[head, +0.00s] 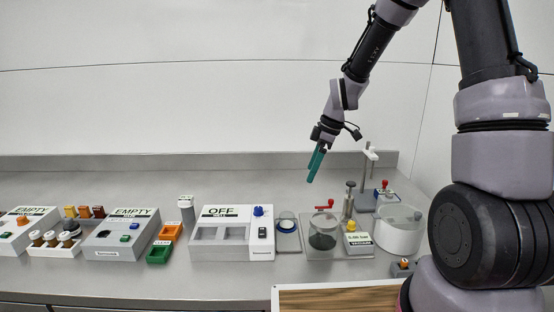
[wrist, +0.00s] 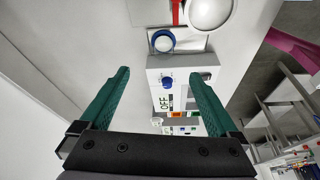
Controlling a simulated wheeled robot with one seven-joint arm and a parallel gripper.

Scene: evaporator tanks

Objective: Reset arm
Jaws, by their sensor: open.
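My gripper (head: 316,164) hangs in the air above the bench, with its teal fingers pointing down. In the wrist view my gripper (wrist: 160,88) shows two teal fingers wide apart with nothing between them touching. My arm reaches in from the right side of the head view. Below and left of the gripper is a white device labelled OFF (head: 207,231) with a blue knob. The same OFF device (wrist: 158,78) shows between the fingers in the wrist view, well beyond them.
The steel bench (head: 120,185) runs along the wall. Right of the OFF device stand a glass chamber with a red handle (head: 323,230) and a white round tank (head: 398,232). Boxes labelled EMPTY (head: 118,238), a green bin (head: 159,252) and an orange bin (head: 171,232) are at left.

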